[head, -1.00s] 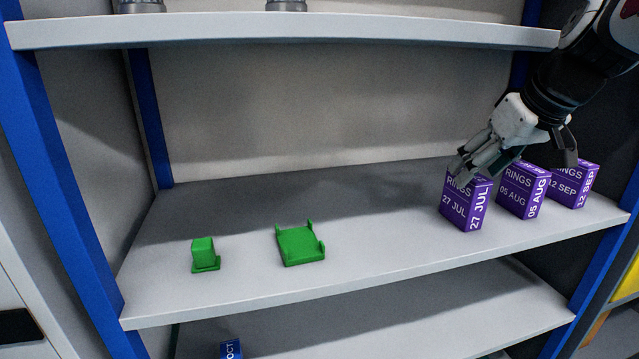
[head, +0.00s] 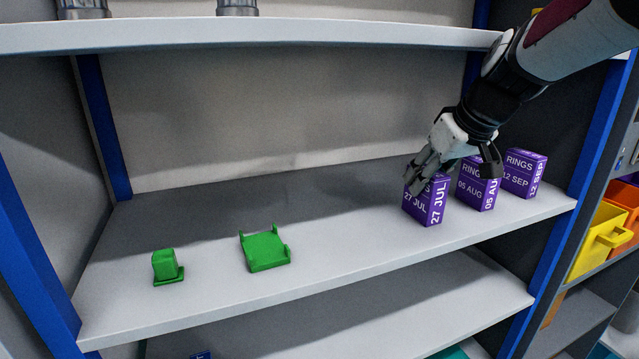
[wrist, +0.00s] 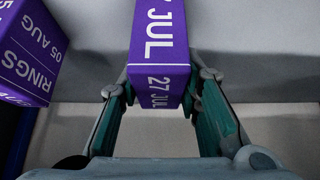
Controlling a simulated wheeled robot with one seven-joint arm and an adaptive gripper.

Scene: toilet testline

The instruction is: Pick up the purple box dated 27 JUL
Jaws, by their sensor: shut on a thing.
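The purple box dated 27 JUL (head: 427,203) is at the right part of the middle shelf, the leftmost of three purple boxes. My gripper (head: 428,178) comes down from the upper right, its fingers on the upper part of this box. In the wrist view the 27 JUL box (wrist: 158,60) sits between the two fingers (wrist: 160,100), which close on its sides. The box looks slightly tilted in the head view; I cannot tell whether its base is clear of the shelf.
Purple boxes dated 05 AUG (head: 478,190) and 12 SEP (head: 523,173) stand just right of it. Two green parts (head: 265,250) (head: 167,267) lie on the left of the shelf (head: 330,262). The upper shelf (head: 300,35) hangs above. Yellow bins (head: 598,240) are at far right.

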